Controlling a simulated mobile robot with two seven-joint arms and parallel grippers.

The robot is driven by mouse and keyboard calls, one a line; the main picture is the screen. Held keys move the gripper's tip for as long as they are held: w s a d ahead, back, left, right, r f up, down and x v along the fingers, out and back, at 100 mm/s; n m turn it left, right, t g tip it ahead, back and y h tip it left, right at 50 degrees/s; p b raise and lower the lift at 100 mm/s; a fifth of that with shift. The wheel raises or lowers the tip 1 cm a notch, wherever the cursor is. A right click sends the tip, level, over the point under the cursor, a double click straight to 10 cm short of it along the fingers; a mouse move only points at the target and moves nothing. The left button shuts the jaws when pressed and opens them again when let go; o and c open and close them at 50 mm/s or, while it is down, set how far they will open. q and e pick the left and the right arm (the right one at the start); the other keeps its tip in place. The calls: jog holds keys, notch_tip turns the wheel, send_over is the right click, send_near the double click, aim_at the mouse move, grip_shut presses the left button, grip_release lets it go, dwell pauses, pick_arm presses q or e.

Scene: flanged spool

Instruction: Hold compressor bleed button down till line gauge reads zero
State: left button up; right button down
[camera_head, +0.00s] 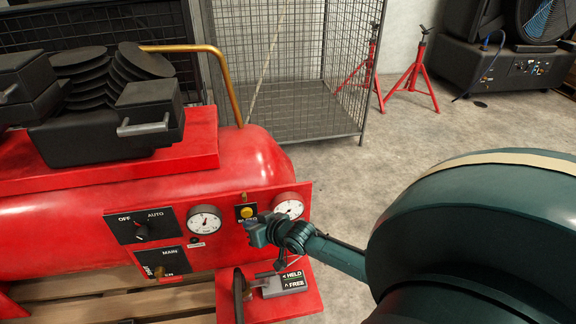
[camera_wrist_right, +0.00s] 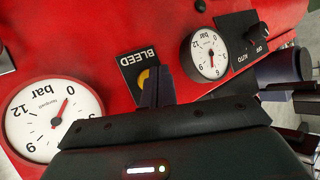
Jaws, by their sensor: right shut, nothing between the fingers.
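The yellow bleed button (camera_head: 246,212) sits on the red compressor panel between two round white gauges. My right gripper (camera_head: 256,231) is shut and empty, just below and right of the button. In the right wrist view the fingers (camera_wrist_right: 158,86) overlap the edge of the button (camera_wrist_right: 143,79); I cannot tell whether they press it. The right-hand gauge (camera_head: 288,206) is partly behind my gripper; it shows large in the wrist view (camera_wrist_right: 52,118), its red needle close to 0. My left gripper is out of view.
An OFF/AUTO switch (camera_head: 141,228) and a MAIN lever plate (camera_head: 158,264) lie left of the gauges. A HELD/FREE plate (camera_head: 283,282) and dark lever are just below my gripper. A wire cage (camera_head: 290,70) and red stands (camera_head: 410,75) stand behind on open floor.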

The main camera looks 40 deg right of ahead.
pick_arm(q)
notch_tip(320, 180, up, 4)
jog(key=p, duration=0.3)
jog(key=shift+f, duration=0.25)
pick_arm(e)
jog(key=s+a, duration=0.1)
jog(key=s, duration=0.1)
jog(key=s+a, duration=0.1)
jog(key=s, duration=0.1)
jog(key=shift+a, duration=0.2)
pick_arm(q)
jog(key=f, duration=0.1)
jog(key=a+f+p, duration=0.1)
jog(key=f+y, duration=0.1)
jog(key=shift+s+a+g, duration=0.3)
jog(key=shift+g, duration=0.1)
pick_arm(e)
jog(key=s+a+r+n+g+y, duration=0.1)
jog(key=s+a+r+n, duration=0.1)
jog(key=s+a, duration=0.6)
jog(key=s+a+r+n+y, duration=0.1)
jog(key=s+a+r+n, duration=0.1)
jog(key=s+a, duration=0.5)
jog(key=shift+s+a+r+g, duration=0.4)
jog(key=shift+s+r, duration=0.3)
jog(key=shift+s, duration=0.35)
